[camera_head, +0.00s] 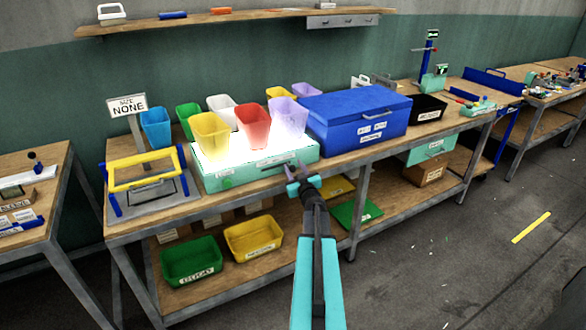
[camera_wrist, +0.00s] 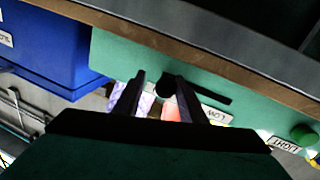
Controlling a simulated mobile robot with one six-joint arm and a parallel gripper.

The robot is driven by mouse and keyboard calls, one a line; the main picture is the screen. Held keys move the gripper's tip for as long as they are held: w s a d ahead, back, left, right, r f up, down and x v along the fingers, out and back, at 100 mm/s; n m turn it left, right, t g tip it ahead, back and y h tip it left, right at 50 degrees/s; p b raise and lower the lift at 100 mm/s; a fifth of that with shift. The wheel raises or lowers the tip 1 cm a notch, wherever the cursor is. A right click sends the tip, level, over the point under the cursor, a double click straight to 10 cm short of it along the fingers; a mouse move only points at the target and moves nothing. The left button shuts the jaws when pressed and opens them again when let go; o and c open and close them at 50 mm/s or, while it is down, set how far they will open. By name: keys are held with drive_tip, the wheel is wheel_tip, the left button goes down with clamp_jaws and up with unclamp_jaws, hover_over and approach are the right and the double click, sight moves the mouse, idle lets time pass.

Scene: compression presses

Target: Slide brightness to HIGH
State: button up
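The pale green light box (camera_head: 255,172) has a glowing top with several coloured translucent cups on it. Its front panel (camera_wrist: 120,58) shows upside down in the wrist view, with a dark slot (camera_wrist: 215,96), a LOW label (camera_wrist: 213,115) and a black slider knob (camera_wrist: 167,86). The knob is at the left of the visible slot in that view, away from the LOW label. My gripper (camera_head: 292,173) is in front of the box's right part. In the wrist view my gripper (camera_wrist: 164,82) is open, with the knob between its fingers, closer to the right finger. Contact is unclear.
A green LIGHT knob (camera_head: 227,183) is on the box's left front. A blue lidded box (camera_head: 355,118) stands right of it, and a yellow-and-blue press frame (camera_head: 148,180) left. Green (camera_head: 190,262) and yellow (camera_head: 252,240) bins sit on the lower shelf. The right floor is mostly clear.

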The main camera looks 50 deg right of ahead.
drive_tip(key=shift+o, duration=0.5)
drive_tip(key=shift+s, duration=0.1)
drive_tip(key=shift+a, duration=0.15)
drive_tip(key=shift+s+a+f, duration=0.1)
drive_tip(key=shift+s+a, duration=0.1)
drive_tip(key=shift+a, duration=0.1)
drive_tip(key=b+v, duration=0.1)
drive_tip(key=v, duration=1.2)
drive_tip(key=shift+s+d, duration=0.15)
drive_tip(key=shift+d, duration=0.05)
